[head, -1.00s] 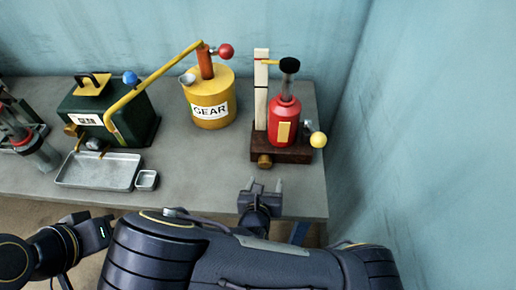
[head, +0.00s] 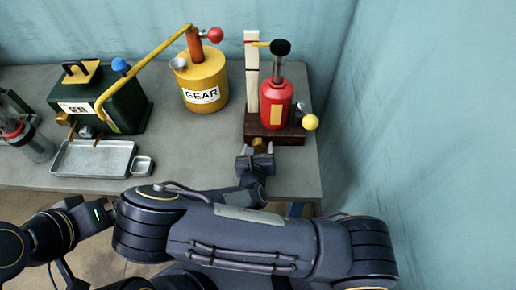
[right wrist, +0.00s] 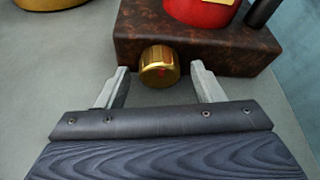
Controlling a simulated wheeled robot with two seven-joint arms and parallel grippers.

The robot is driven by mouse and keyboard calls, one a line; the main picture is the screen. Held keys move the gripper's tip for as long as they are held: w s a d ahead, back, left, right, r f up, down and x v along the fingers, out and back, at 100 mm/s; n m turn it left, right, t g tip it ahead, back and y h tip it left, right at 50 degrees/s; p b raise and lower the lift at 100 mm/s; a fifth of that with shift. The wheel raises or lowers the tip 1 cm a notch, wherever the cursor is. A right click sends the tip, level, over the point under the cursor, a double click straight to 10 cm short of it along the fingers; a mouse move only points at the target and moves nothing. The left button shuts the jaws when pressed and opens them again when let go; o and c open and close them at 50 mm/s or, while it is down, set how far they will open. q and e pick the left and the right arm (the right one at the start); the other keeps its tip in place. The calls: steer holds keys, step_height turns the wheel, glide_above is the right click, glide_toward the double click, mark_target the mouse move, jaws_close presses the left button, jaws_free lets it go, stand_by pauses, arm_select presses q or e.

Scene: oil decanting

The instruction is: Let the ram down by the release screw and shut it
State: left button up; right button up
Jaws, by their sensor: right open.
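The red bottle jack (head: 276,103) stands upright on a dark brown base block (head: 285,138) at the right end of the bench. Its ram (head: 279,66) is raised, with a black cap on top beside a pale upright scale (head: 252,80). The brass release screw (right wrist: 159,67) sticks out of the block's front face, with a red mark on it. My right gripper (right wrist: 160,84) is open, its fingers one on each side of the screw, with gaps showing. In the head view the right gripper (head: 255,162) partly hides the screw.
A yellow ball-ended lever (head: 310,122) sticks out to the jack's right. A yellow GEAR can (head: 202,82), a green GEAR box (head: 120,100), a metal tray (head: 93,172) and a small dish (head: 142,167) stand left. A blue wall (head: 430,110) closes the right side.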

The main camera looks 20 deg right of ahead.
steer(key=c, duration=1)
